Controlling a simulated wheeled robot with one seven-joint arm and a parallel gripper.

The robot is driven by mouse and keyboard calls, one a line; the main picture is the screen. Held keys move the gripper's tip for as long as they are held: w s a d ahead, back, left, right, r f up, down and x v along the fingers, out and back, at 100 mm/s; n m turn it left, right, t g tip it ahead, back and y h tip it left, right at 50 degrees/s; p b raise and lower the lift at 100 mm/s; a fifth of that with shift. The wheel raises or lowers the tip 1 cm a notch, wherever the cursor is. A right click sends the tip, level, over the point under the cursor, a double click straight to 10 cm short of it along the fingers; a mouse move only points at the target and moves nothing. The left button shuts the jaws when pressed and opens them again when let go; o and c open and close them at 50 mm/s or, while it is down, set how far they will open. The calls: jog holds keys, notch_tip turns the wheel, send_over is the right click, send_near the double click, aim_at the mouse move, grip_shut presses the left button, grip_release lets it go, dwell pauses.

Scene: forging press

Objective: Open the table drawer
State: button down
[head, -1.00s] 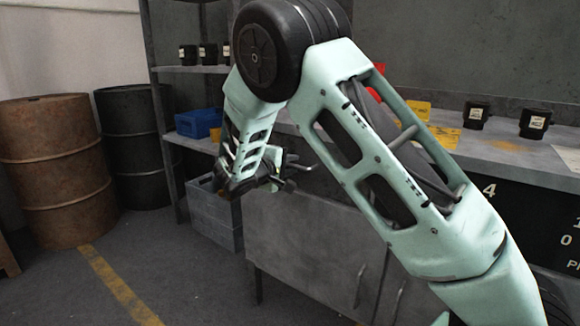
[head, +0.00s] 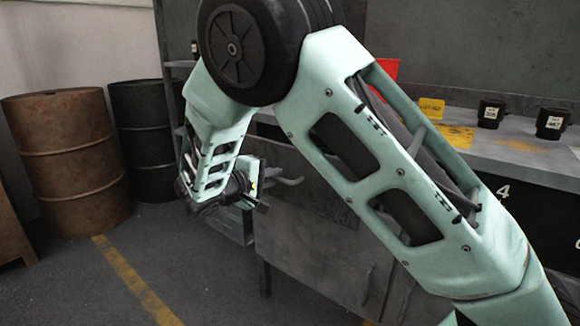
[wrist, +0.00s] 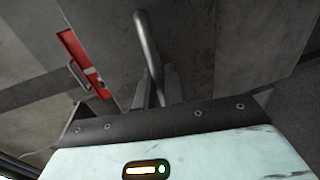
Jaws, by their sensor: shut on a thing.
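The grey workbench table (head: 505,158) runs along the right side in the head view. Its drawer front is largely hidden behind my arm there. In the wrist view a plain grey front panel (wrist: 210,45) carries a round metal bar handle (wrist: 148,45). My gripper (wrist: 158,88) has its two fingers on either side of the lower end of this handle and is shut on it. In the head view my gripper (head: 262,187) is at the table's left front, and a short piece of the handle (head: 287,181) sticks out beside it. How far the drawer stands out is hard to tell.
Two barrels, one rusty brown (head: 68,160) and one black (head: 142,135), stand on the left. Dark cups (head: 551,123) and a red object (head: 387,68) are on the tabletop. A cabinet door handle (head: 366,286) is lower down. The floor at front left is clear.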

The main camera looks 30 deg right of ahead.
jog(key=f+p+v, duration=0.3)
jog(key=v, duration=1.3)
jog(key=shift+a, duration=0.65)
jog(key=shift+s+f, duration=0.15)
jog(key=c, duration=1.6)
grip_release()
jog(key=shift+c, duration=0.2)
jog(key=p+v, duration=0.2)
jog(key=v, duration=1.5)
jog(key=shift+a+p, duration=0.2)
jog(key=shift+p, duration=0.2)
